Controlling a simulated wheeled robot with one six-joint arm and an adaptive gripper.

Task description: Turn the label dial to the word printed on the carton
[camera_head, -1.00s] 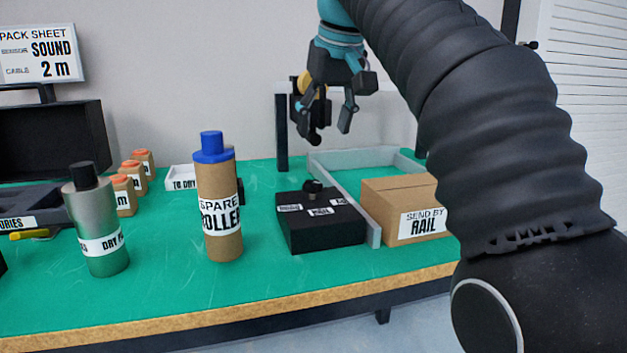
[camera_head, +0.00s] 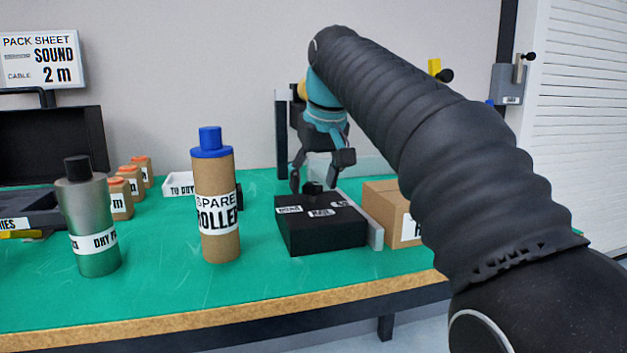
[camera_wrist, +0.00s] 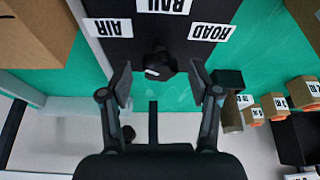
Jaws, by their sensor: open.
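The label dial is a small black knob (camera_head: 313,188) on top of a black box (camera_head: 326,238). In the wrist view, the box (camera_wrist: 110,52) carries white labels reading AIR, RAIL and ROAD. The knob (camera_wrist: 157,66) has a pale mark on its side; I cannot tell which label it points to. My gripper (camera_head: 315,176) is open just above the box, its fingers on either side of the knob. In the wrist view, my gripper (camera_wrist: 160,80) shows gaps on both sides. The brown carton (camera_head: 384,206) stands right of the box; my arm hides most of its label.
A grey rail (camera_head: 376,234) runs between box and carton. A brown SPARE ROLLER tube (camera_head: 216,180) with a blue cap stands left of the box. A grey bottle (camera_head: 90,215) stands farther left. Small boxes (camera_head: 122,198) and a white tray (camera_head: 180,184) are behind.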

